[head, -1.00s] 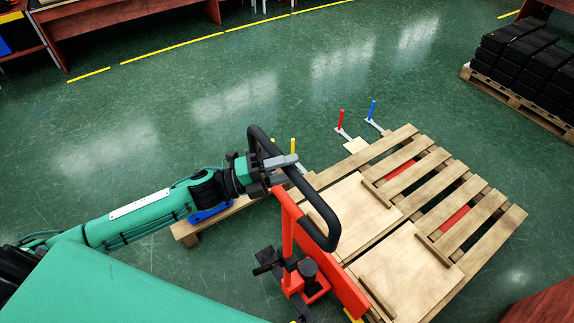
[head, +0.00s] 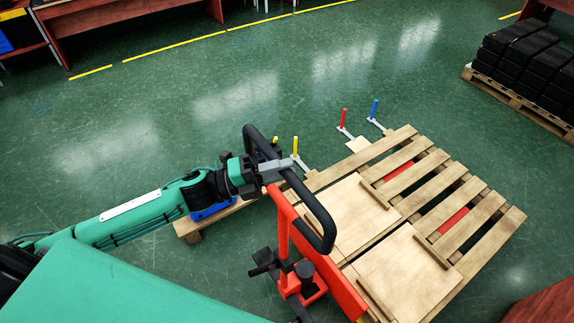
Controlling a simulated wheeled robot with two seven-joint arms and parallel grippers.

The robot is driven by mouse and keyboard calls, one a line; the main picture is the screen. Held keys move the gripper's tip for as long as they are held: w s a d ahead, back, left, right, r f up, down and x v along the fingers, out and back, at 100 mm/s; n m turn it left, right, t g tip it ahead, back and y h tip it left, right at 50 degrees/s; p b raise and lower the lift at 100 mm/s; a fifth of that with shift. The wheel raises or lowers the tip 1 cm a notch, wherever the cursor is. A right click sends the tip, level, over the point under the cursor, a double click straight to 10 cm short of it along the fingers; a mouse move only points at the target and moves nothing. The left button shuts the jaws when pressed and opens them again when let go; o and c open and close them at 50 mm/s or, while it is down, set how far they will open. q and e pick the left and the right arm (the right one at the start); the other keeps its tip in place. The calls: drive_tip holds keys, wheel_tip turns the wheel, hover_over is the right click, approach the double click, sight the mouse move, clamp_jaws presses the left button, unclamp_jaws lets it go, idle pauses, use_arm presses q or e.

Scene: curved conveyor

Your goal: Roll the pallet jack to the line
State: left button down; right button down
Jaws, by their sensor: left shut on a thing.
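The red pallet jack (head: 345,289) stands at the lower middle of the head view, with its forks under a wooden pallet (head: 486,213). Its black loop handle (head: 322,222) rises toward me. My left gripper (head: 277,164) is shut on the handle's left side, near the top. A dashed yellow line (head: 180,48) runs across the green floor at the far side. My right gripper is not in view.
Flat wooden boards (head: 405,271) lie on the pallet. A pallet of black boxes (head: 527,60) stands far right. Brown desks (head: 130,28) line the far left. Open floor lies between.

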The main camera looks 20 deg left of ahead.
use_arm(q)
drive_tip(key=c, duration=1.6)
unclamp_jaws()
drive_tip(key=shift+s+a+r, duration=0.1)
drive_tip(key=shift+s+a, duration=0.05)
drive_tip(key=shift+a, duration=0.05)
drive_tip(key=o, duration=0.3)
drive_tip(key=shift+d, duration=0.15)
drive_tip(key=shift+o, duration=0.5)
drive_tip(key=shift+w+d, duration=0.3)
drive_tip(key=shift+w, duration=0.2)
drive_tip(key=shift+w+d, duration=0.15)
drive_tip(key=shift+d, duration=0.05)
drive_tip(key=shift+s+a, duration=0.2)
drive_tip(key=shift+a, duration=0.05)
drive_tip(key=shift+s+a+f+b, duration=0.35)
drive_tip(key=shift+a+f+b, duration=0.1)
drive_tip(key=shift+a, duration=0.15)
drive_tip(key=b+v, duration=0.4)
drive_tip(key=v, duration=0.7)
drive_tip(key=shift+a, duration=0.4)
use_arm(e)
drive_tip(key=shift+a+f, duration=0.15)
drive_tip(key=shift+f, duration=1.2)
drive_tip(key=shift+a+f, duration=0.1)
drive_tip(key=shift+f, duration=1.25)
